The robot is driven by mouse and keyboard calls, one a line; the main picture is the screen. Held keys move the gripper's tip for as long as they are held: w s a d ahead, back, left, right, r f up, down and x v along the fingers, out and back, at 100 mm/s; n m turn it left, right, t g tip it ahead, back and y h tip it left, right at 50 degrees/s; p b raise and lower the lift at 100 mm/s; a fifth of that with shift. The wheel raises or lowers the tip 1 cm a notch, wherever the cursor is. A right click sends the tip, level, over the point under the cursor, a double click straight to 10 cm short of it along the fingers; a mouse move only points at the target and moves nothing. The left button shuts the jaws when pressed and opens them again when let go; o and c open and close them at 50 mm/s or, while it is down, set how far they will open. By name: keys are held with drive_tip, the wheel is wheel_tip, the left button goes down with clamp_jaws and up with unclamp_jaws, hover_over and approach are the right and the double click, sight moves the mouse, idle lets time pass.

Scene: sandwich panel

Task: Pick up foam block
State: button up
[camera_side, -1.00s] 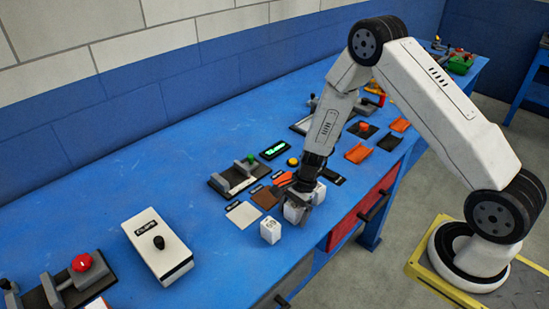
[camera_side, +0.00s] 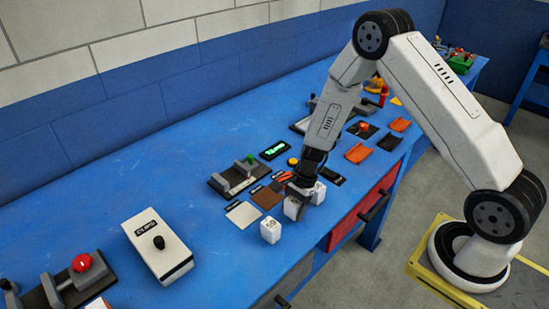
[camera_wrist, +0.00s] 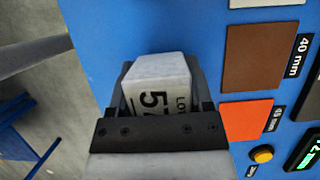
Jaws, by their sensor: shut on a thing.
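A white foam block (camera_side: 291,208) is between the jaws of my gripper (camera_side: 301,195) near the front edge of the blue bench. In the wrist view the same block (camera_wrist: 158,80) shows dark print, "LOT" and what looks like "57". My gripper (camera_wrist: 160,100) is shut on it, with a finger on each side. The block's lower part is hidden by the gripper's dark crossbar in that view. In the side view the block seems slightly above the bench; the gap is too small to measure.
A second white block (camera_side: 270,230) stands to the left and a third (camera_side: 319,192) close to the right of my gripper. Behind lie a brown pad (camera_side: 267,198), a white pad (camera_side: 242,215) and orange pads. A white box with a black knob (camera_side: 157,246) stands further left.

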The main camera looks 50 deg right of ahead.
drive_tip(key=s+r, duration=1.1)
drive_tip(key=s, duration=0.3)
drive_tip(key=shift+r, duration=0.2)
drive_tip(key=shift+w, duration=0.1)
idle(0.5)
drive_tip(key=w+a+f, duration=0.1)
drive_tip(key=w, duration=1.8)
drive_tip(key=w+a+f, duration=0.1)
drive_tip(key=w+a, duration=0.1)
drive_tip(key=w, duration=1.6)
drive_tip(key=shift+w+f, duration=0.2)
drive_tip(key=shift+w, duration=0.2)
drive_tip(key=shift+f, duration=0.2)
